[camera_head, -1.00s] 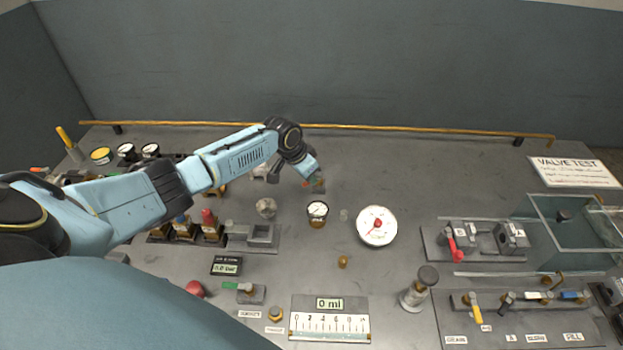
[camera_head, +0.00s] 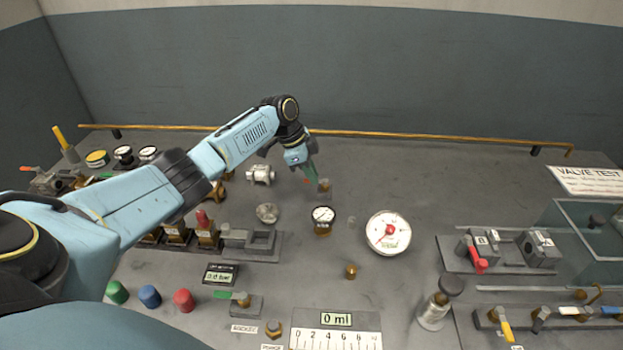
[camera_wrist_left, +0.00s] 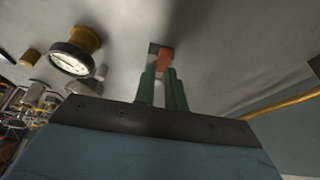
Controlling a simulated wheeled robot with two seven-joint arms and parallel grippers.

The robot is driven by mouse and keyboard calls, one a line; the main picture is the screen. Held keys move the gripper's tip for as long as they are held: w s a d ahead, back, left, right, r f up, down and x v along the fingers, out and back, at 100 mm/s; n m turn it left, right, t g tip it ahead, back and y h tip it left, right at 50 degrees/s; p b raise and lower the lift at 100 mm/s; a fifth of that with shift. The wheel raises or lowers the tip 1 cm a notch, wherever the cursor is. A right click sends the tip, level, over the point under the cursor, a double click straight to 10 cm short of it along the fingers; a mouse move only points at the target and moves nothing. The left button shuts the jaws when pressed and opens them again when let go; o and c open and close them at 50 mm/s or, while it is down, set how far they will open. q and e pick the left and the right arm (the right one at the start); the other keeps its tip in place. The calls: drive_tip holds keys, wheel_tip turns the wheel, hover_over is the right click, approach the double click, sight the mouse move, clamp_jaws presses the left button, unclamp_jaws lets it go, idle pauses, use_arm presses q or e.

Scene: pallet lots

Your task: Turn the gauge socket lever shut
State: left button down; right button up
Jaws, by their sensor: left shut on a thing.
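My left gripper (camera_head: 313,172) has green fingers and reaches down to the bench near its middle. A small brown-orange fitting (camera_head: 324,185) stands right beside its fingertips. In the left wrist view my gripper (camera_wrist_left: 163,80) is shut on a small orange lever (camera_wrist_left: 163,62), with a pale grey part behind it. The fingers hide much of this lever, so its exact angle is unclear. A small gauge with a brass base (camera_head: 323,218) stands in front of the fitting and also shows in the left wrist view (camera_wrist_left: 75,60). My right gripper is not in view.
A large white dial (camera_head: 388,232) stands to the right. A green-handled valve (camera_head: 240,298) sits in front, near a label. A red lever (camera_head: 480,265) and a clear tank (camera_head: 585,235) stand far right. A brass rail (camera_head: 420,135) runs along the back. The bench behind the dial is clear.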

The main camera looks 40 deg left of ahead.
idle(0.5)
use_arm(q)
drive_tip(key=c, duration=1.5)
unclamp_jaws()
drive_tip(key=shift+o, duration=0.2)
drive_tip(key=shift+r, duration=0.1)
drive_tip(key=v, duration=1.3)
drive_tip(key=shift+p, duration=0.4)
drive_tip(key=shift+r, duration=0.15)
